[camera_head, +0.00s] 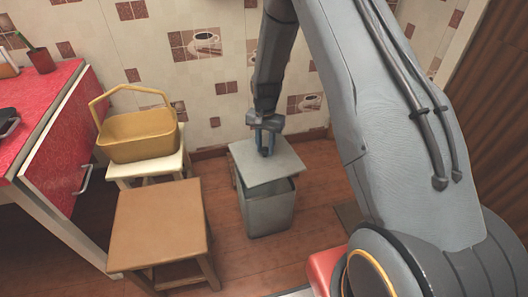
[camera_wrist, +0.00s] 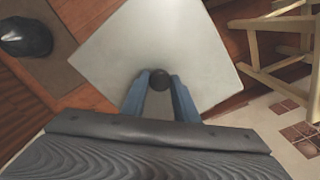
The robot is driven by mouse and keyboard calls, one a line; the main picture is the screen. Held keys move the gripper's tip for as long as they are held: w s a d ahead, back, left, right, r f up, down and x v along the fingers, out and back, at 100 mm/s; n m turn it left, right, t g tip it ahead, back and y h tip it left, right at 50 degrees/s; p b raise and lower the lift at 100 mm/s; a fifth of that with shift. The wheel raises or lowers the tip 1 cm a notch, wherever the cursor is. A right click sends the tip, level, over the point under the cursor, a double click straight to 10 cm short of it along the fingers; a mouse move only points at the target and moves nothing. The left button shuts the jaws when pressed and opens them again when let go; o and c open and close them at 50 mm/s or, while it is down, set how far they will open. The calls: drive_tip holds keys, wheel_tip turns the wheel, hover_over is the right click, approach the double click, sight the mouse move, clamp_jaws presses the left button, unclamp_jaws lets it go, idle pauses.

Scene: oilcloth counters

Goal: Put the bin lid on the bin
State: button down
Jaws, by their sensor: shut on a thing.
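The bin lid (camera_head: 280,163) is a flat grey square plate with a small dark knob (camera_wrist: 160,80) in its middle. My gripper (camera_head: 265,150) comes down from above and is shut on the knob, its blue fingers (camera_wrist: 160,95) on either side of it in the wrist view. The grey bin (camera_head: 268,213) stands on the floor directly below the lid. The lid is over the bin's mouth, turned and shifted a little to the left and back. A dark strip of the bin's inside shows under its front edge. I cannot tell whether lid and bin touch.
A brown-topped stool (camera_head: 158,222) stands left of the bin. Behind it a pale stool (camera_head: 120,170) bears a yellow basket (camera_head: 138,136). A red counter (camera_head: 40,125) is at the far left. The tiled wall (camera_head: 220,75) is close behind. A brown mat (camera_wrist: 45,70) lies on the floor.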

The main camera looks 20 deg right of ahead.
sight(264, 151)
drive_tip(key=shift+m, duration=0.7)
drive_tip(key=w+f, duration=0.1)
drive_tip(key=f, duration=0.1)
drive_tip(key=w+f, duration=0.1)
drive_tip(key=f, duration=0.1)
drive_tip(key=shift+w, duration=0.15)
wheel_tip(264, 151, down, 8)
drive_tip(key=b, duration=0.5)
drive_tip(key=shift+f, duration=0.25)
drive_tip(key=c, duration=1.3)
unclamp_jaws()
drive_tip(key=shift+r, duration=0.15)
wheel_tip(264, 151, up, 8)
drive_tip(key=shift+f+p, duration=0.15)
drive_tip(key=shift+p, duration=0.3)
